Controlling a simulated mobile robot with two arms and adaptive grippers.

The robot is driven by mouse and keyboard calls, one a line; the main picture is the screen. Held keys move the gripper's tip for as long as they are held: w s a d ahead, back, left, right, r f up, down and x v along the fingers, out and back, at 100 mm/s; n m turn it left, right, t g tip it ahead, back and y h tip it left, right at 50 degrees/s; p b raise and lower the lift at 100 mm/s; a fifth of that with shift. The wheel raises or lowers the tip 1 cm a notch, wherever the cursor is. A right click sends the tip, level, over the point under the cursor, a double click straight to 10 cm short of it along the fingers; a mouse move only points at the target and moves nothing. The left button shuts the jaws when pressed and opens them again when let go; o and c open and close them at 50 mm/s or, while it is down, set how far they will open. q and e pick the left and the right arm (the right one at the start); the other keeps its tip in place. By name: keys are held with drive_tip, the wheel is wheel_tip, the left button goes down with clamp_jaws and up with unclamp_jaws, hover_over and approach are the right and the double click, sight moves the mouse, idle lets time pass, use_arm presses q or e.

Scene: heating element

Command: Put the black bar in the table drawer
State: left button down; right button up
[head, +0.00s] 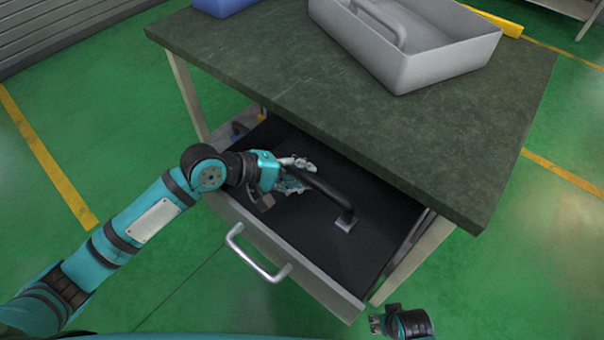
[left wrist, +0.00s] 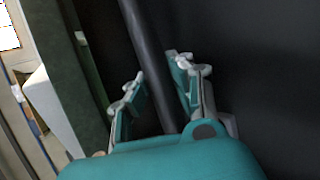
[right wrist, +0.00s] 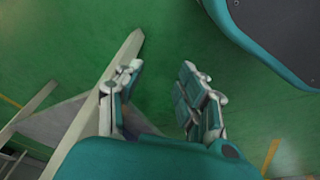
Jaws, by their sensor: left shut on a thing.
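The black bar (head: 326,188) is inside the outline of the open table drawer (head: 322,288), with a grey end piece low over the dark drawer floor. I cannot tell whether it touches the floor. My left gripper (head: 296,172) is shut on the bar near its far end and hides part of it. In the left wrist view the bar (left wrist: 147,45) runs between the two fingers. My right gripper (head: 376,323) is at the bottom of the head view, outside the drawer. Its fingers (right wrist: 160,85) are apart and empty over the green floor.
The drawer sticks out from under the dark green tabletop (head: 300,75), whose edge overhangs the drawer's back. A grey handle (head: 255,258) is on the drawer front. A grey tray (head: 445,68) and a blue box (head: 222,5) stand on the tabletop.

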use_arm(q)
drive_tip(key=c, duration=1.2)
unclamp_jaws()
drive_tip(key=shift+s+a+r, duration=0.1)
drive_tip(key=shift+a+r, duration=0.1)
drive_tip(key=shift+a, duration=0.05)
drive_tip(key=p+v, duration=0.1)
drive_tip(key=v, duration=1)
drive_tip(key=shift+s+a+r+p, duration=0.1)
drive_tip(key=shift+p, duration=0.3)
use_arm(e)
drive_tip(key=s+f, duration=0.3)
drive_tip(key=f, duration=0.2)
drive_tip(key=shift+s+d+f+g, duration=0.15)
drive_tip(key=shift+s+d+g, duration=0.05)
drive_tip(key=shift+d+g, duration=0.1)
